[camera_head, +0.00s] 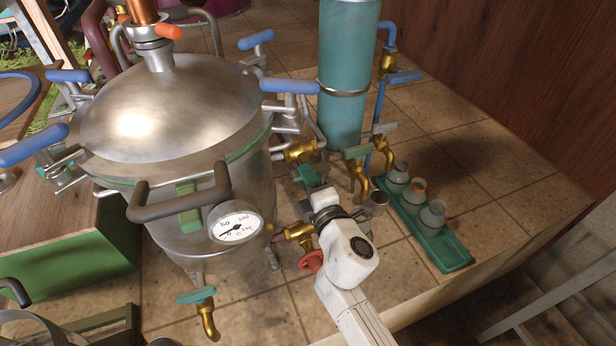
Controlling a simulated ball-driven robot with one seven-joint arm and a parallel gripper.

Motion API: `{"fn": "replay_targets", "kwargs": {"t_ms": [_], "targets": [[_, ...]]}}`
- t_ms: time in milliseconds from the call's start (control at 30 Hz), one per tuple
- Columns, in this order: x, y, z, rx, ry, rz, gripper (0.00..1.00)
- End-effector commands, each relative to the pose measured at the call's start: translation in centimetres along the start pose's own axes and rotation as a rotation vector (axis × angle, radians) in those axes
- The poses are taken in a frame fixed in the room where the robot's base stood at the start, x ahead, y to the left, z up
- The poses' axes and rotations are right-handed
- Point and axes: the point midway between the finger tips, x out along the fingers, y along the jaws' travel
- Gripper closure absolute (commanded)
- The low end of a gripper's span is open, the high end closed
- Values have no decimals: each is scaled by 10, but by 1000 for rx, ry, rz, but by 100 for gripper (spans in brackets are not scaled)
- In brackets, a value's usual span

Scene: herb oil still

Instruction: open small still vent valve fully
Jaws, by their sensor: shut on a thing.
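The steel still (175,110) has a domed lid and stands left of centre. My gripper (312,184), on a white arm from the lower right, reaches to a teal lever handle (303,172) between the still and the teal column. It is shut on this handle; the wrist hides part of the jaws and the valve body below. A brass valve (299,151) sits just above it. No label shows which valve is the vent, and the angle of the held handle is hard to tell.
A pressure gauge (236,227) is on the still's front. A red-handled brass valve (296,232) is close left of my arm, and a teal-handled drain tap (207,315) is lower left. The teal column (346,70) stands behind; a green tray (448,252) of small bottles is right.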

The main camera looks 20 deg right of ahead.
Motion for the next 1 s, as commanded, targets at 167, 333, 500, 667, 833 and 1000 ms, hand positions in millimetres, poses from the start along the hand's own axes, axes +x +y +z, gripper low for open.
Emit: {"fn": "replay_targets", "kwargs": {"t_ms": [167, 333, 500, 667, 833, 1000], "targets": [[0, -3, -1, -3, 2, -4, 83], [0, -2, -1, -1, 2, -3, 66], [0, -1, -1, 0, 1, -2, 60], [-1, -1, 0, 0, 1, -2, 60], [-17, -2, -1, 1, 1, -3, 60], [-48, -3, -1, 1, 2, -4, 60]]}}
